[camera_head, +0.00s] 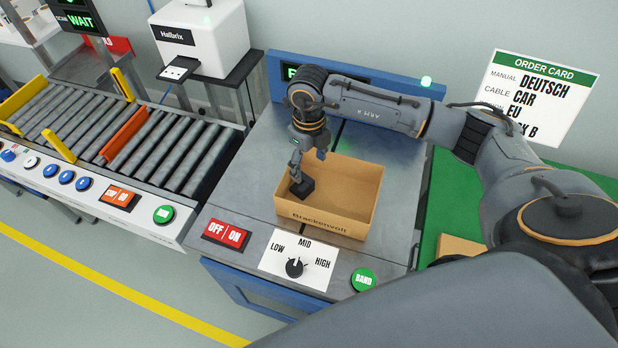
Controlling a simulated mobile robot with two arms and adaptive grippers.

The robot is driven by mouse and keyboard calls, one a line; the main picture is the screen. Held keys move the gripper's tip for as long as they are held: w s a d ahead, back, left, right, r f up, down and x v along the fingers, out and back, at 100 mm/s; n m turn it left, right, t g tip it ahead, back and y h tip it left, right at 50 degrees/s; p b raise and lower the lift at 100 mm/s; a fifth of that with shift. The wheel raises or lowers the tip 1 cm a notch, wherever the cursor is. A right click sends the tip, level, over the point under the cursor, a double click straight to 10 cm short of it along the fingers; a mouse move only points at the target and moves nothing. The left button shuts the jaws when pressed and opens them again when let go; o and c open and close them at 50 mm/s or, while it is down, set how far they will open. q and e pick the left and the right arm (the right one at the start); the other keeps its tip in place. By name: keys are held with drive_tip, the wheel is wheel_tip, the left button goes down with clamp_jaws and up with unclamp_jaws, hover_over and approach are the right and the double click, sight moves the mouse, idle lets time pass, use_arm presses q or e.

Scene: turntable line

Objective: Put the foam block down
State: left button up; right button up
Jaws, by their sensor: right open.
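A small dark block (303,189), which looks like the foam block, is inside the open cardboard box (345,222), near its left wall. My right gripper (298,176) reaches down into the box from above, at the block. Its jaws are open, with the fingertips right at the block; I cannot tell whether they touch it. The gripper partly hides the block, and whether the block rests on the box floor is hard to see. My left gripper is not in view.
The box stands on a grey station top (262,205) with a MID/LOW/HIGH knob (295,267), an OFF/ON switch (226,234) and a green button (363,280) in front. A roller conveyor (180,150) is at the left. A white printer (205,40) stands behind.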

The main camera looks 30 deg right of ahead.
wheel_tip(320, 180, up, 4)
drive_tip(key=shift+r+b, duration=0.2)
drive_tip(key=shift+b, duration=0.15)
